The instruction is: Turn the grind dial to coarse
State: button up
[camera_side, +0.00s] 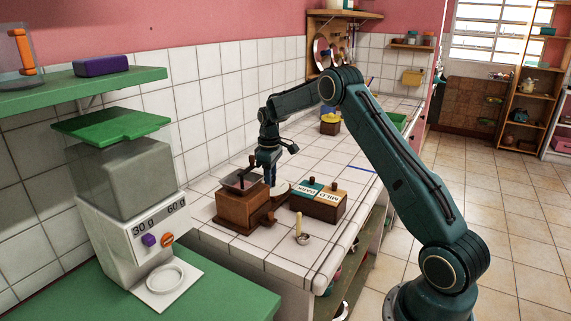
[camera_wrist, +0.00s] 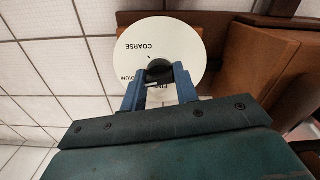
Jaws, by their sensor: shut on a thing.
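The grind dial (camera_wrist: 182,38) is a white disc in the wrist view. It reads COARSE at the top left, a partly covered word ending in DIUM at the left, and a mostly hidden word near my fingers. My gripper (camera_wrist: 159,78) is shut on the dark round knob (camera_wrist: 159,69) at the disc's middle. A small dark mark shows on the disc just above the knob, on the COARSE side. In the side view the dial (camera_side: 282,188) sits beside the wooden grinder (camera_side: 238,211), with my gripper (camera_side: 270,177) over it.
A wooden box (camera_side: 327,209) with labelled lids, one reading MILD, stands right of the dial. A small scoop (camera_side: 301,237) lies in front. A white dispenser (camera_side: 132,236) with a green lid stands at the left. Tiled wall (camera_side: 220,90) runs behind the counter.

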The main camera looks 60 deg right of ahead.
jog(key=m, duration=0.6)
jog(key=shift+m, duration=0.4)
jog(key=m, duration=0.5)
jog(key=shift+m, duration=0.4)
jog(key=o, duration=1)
jog(key=shift+r, duration=0.1)
notch_tip(320, 180, up, 14)
jog(key=shift+f, duration=0.15)
